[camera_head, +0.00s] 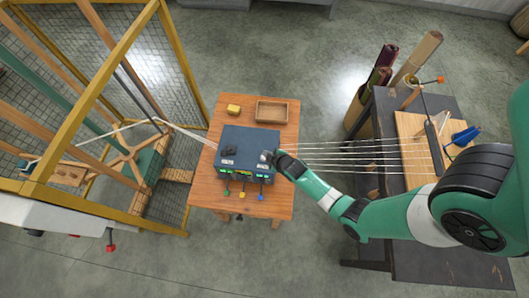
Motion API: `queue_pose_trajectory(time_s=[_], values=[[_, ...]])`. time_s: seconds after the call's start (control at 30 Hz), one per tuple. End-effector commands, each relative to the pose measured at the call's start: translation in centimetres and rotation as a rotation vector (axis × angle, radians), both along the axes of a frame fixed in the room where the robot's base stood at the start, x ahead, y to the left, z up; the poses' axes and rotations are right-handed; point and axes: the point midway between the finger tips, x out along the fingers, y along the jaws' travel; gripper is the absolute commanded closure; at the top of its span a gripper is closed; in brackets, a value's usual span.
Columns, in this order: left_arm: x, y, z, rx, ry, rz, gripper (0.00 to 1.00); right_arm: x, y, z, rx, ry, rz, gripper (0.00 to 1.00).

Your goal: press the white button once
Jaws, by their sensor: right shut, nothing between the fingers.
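A dark blue-grey box (250,138) sits on a small wooden table (200,187). My right arm reaches in from the right, and its gripper (268,156) is shut and empty at the box's right front corner. I cannot tell whether it touches the box. I cannot make out a white button; it may be hidden by the gripper or too small to see. A small dark part (230,150) stands on the box's left side. My left gripper is not in view.
A yellow block (234,109) and a shallow wooden tray (272,111) lie behind the box. Several pale strands (350,146) stretch from the box to a wooden board (413,125) on the dark right table. A yellow-framed mesh cage (180,60) stands at left.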

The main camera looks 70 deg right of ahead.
Motion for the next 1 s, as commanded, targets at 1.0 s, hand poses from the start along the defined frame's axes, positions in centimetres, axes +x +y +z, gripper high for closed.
queue_pose_trajectory(time_s=[1.0], values=[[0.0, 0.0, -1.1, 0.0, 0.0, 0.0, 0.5, 0.0, 0.0, -1.3, 0.0, 0.0, 0.0, 1.0]])
